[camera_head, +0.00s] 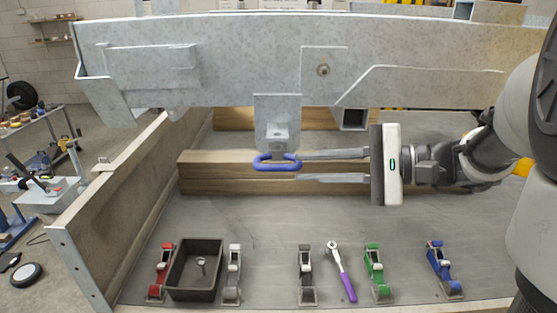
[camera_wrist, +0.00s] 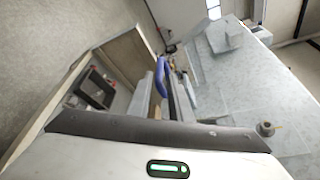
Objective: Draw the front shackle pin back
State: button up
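A blue loop (camera_head: 262,168) sits just under a grey bracket (camera_head: 275,104) on the side of the galvanized trailer frame (camera_head: 240,65). A small light fitting (camera_head: 280,133) shows on the bracket above the loop. I cannot clearly make out a separate shackle pin. My gripper (camera_head: 299,166) reaches in from the right with its two long fingers apart, one above the other. Their tips are at the loop's right end; I cannot tell whether they touch it. In the wrist view the blue loop (camera_wrist: 166,80) shows by the fingertips, partly hidden by a finger.
Wooden beams (camera_head: 225,180) lie behind the loop. On the grey bench surface stand a dark tray (camera_head: 180,290) with a small metal part, several coloured strap-like tools, and a purple-handled ratchet (camera_head: 345,283). A wooden side wall (camera_head: 125,190) stands left. The surface between is clear.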

aim_at(291, 168)
jog(key=x, duration=0.6)
jog(key=shift+a, duration=0.2)
jog(key=shift+c, duration=0.2)
grip_shut()
jog(key=shift+f, duration=0.1)
